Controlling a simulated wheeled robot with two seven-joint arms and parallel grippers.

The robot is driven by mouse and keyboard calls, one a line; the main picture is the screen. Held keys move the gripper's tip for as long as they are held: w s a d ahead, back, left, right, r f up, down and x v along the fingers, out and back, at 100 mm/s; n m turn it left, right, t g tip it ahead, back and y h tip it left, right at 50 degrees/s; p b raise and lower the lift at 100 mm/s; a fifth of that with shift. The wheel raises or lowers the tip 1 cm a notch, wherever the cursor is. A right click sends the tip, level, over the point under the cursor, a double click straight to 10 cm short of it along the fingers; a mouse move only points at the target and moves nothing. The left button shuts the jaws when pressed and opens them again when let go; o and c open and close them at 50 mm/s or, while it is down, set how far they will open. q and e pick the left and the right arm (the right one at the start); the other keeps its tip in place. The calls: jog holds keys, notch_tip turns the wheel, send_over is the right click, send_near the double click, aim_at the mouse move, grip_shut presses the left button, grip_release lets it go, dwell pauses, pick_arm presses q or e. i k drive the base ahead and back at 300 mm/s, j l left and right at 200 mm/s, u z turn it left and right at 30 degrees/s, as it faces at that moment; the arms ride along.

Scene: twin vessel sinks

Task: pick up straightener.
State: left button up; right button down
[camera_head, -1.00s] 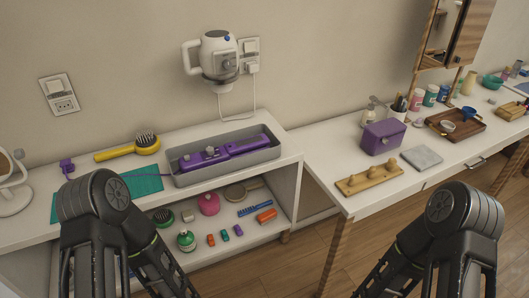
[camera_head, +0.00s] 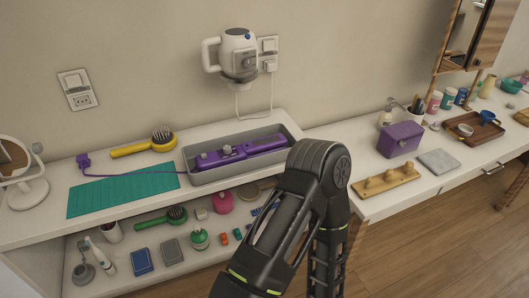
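The purple straightener (camera_head: 240,151) lies in a long grey tray (camera_head: 200,180) on the white shelf unit's top. One of my arms stands in front of the tray's right end and covers part of the lower shelf. Neither gripper's fingertips show in the head view.
A yellow hairbrush (camera_head: 145,148) and a teal mat (camera_head: 122,190) lie left of the tray. A round mirror (camera_head: 17,165) stands at the far left. A white hair dryer (camera_head: 238,55) hangs on the wall above. A purple box (camera_head: 400,139) stands on the right counter.

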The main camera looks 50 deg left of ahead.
aim_at(247, 150)
jog(key=k+j, duration=0.3)
jog(key=j, duration=0.2)
jog(key=k+j, duration=0.35)
jog(key=j, duration=0.15)
